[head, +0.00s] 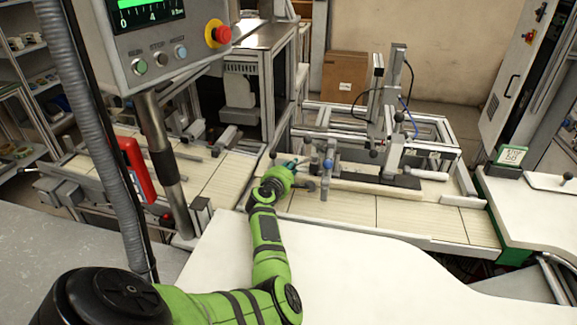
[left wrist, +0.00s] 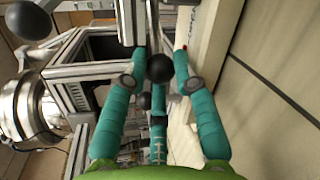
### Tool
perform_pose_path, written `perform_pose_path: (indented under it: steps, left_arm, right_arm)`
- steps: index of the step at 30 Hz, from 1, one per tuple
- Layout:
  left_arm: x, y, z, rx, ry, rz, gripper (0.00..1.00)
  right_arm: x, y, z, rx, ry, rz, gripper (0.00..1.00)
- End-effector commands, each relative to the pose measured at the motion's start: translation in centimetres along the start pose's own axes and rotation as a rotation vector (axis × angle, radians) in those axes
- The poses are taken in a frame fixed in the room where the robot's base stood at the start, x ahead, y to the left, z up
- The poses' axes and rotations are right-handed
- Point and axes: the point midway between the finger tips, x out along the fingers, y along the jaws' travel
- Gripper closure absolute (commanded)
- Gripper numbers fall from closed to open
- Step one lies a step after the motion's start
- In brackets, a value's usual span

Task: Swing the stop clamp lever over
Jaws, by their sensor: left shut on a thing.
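My left gripper (head: 297,161) has teal fingers on a green arm that reaches over the front of the conveyor. In the left wrist view the left gripper (left wrist: 161,62) is closed around a black ball knob (left wrist: 160,69), the knob of the stop clamp lever, with fingers on either side. The lever's arm is mostly hidden behind the knob and fingers. A second dark ball (left wrist: 144,101) shows farther off, between the fingers. In the head view the held knob is hard to make out behind the fingers. My right gripper is not in view.
A metal frame with uprights (head: 393,110) stands just to the right. The control box (head: 165,45) hangs at upper left on a post. A white surface (head: 350,270) lies clear in front.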

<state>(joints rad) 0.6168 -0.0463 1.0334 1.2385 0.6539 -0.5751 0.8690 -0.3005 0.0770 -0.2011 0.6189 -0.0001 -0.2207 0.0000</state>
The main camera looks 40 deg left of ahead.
Motion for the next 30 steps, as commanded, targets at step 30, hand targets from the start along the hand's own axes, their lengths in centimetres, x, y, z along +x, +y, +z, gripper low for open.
perform_pose_path:
  steps: [30]
  left_arm:
    - [-2.0, 7.2, 4.8, -0.001, -0.002, -0.004, 0.62]
  right_arm:
    - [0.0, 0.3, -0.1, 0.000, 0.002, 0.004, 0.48]
